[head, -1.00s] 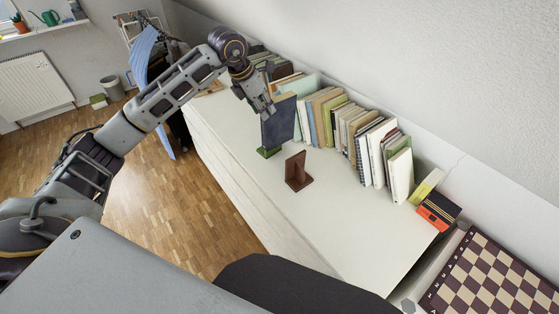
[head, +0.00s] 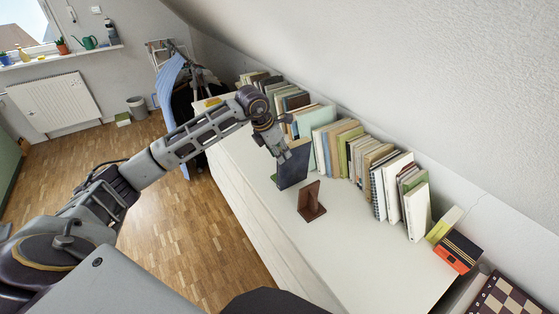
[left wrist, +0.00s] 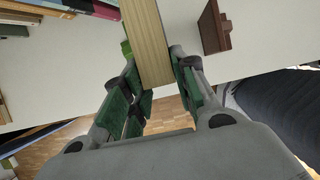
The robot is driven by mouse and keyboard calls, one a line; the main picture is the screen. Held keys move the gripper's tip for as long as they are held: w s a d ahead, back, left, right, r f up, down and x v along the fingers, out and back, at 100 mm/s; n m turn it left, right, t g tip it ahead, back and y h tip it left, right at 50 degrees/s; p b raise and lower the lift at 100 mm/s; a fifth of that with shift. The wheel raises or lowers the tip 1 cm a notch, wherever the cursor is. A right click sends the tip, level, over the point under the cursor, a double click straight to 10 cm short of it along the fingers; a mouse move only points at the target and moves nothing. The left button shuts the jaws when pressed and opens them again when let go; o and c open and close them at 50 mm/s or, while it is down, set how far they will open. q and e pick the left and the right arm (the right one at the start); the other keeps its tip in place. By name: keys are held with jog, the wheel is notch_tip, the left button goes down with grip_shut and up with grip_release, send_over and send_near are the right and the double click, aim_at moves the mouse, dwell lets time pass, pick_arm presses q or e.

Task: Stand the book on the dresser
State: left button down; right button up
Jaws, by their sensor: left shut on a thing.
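The dark blue book (head: 294,168) stands upright over the white dresser top (head: 345,250); I cannot tell whether its lower edge touches. My left gripper (head: 284,153) is shut on its upper part. In the left wrist view, the pale page edge of the book (left wrist: 149,40) runs between the two fingers (left wrist: 158,85). A brown bookend (head: 311,203) stands just in front of the book, and also shows in the left wrist view (left wrist: 213,30). A green piece (left wrist: 127,48) is beside the book's other side, mostly hidden in the head view. My right gripper is not in view.
A row of books (head: 352,150) stands along the wall behind the held book. An orange and black box (head: 458,252) and a chessboard (head: 500,297) are at the right. The dresser top in front of the brown bookend is clear.

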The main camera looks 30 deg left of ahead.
pick_arm(q)
notch_tip(320, 180, down, 4)
jog(key=shift+r, duration=0.15)
jog(key=c, duration=1.5)
grip_release()
jog(key=shift+c, duration=0.2)
jog(key=o, duration=0.4)
jog(key=shift+v, duration=6)
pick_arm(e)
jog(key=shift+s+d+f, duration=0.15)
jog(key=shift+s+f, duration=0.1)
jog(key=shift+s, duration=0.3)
